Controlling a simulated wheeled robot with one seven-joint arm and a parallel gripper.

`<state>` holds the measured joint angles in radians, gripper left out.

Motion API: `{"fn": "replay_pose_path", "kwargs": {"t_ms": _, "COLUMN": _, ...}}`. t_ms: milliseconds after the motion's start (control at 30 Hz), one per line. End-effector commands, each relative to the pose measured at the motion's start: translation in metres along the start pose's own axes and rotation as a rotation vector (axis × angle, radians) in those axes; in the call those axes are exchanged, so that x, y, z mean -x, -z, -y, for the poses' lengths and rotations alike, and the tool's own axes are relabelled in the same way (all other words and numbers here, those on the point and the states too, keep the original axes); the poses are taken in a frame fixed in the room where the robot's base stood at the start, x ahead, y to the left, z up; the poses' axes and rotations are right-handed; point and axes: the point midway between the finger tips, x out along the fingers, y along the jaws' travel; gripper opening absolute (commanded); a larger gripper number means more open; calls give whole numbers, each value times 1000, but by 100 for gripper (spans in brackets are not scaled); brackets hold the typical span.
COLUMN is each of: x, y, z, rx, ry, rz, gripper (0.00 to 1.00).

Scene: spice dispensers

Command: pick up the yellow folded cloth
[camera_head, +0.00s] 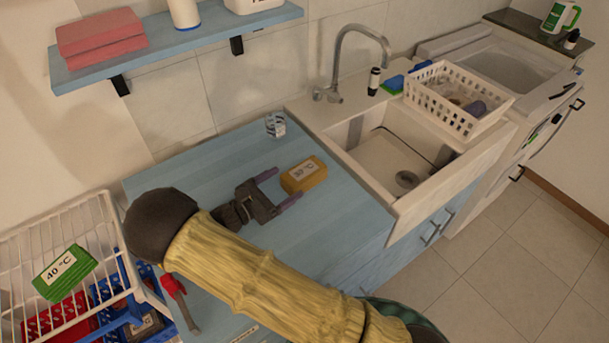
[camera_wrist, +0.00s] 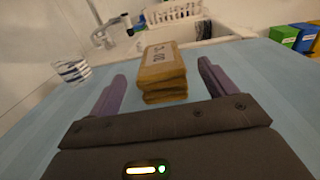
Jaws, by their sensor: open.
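The yellow folded cloth (camera_head: 304,174) lies on the blue counter (camera_head: 205,160), left of the sink. It is a small stacked block with a "30 °C" label on top. My gripper (camera_head: 278,187) is open with purple fingers, low over the counter, just left of the cloth in the head view. In the wrist view, the cloth (camera_wrist: 163,72) stands ahead, roughly centred between the open fingers (camera_wrist: 160,88) and at or just beyond their tips. Nothing is held.
A small striped cup (camera_head: 275,124) stands at the back of the counter. The sink (camera_head: 395,165) with a white dish basket (camera_head: 452,122) is to the right. A wire rack (camera_head: 30,240) holding a green "40 °C" cloth (camera_head: 64,272) is at lower left. A shelf (camera_head: 185,40) hangs above.

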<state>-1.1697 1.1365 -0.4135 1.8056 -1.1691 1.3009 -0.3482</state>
Motion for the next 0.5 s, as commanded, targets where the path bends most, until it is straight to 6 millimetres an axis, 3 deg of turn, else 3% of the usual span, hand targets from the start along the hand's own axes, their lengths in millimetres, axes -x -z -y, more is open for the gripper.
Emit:
{"fn": "replay_pose_path", "kwargs": {"t_ms": 233, "x": -7, "y": -1, "z": 0, "rx": 0, "ry": 2, "rz": 0, "gripper": 84}}
{"fn": "replay_pose_path", "kwargs": {"t_ms": 500, "x": -49, "y": -2, "z": 1, "rx": 1, "ry": 3, "rz": 1, "gripper": 84}}
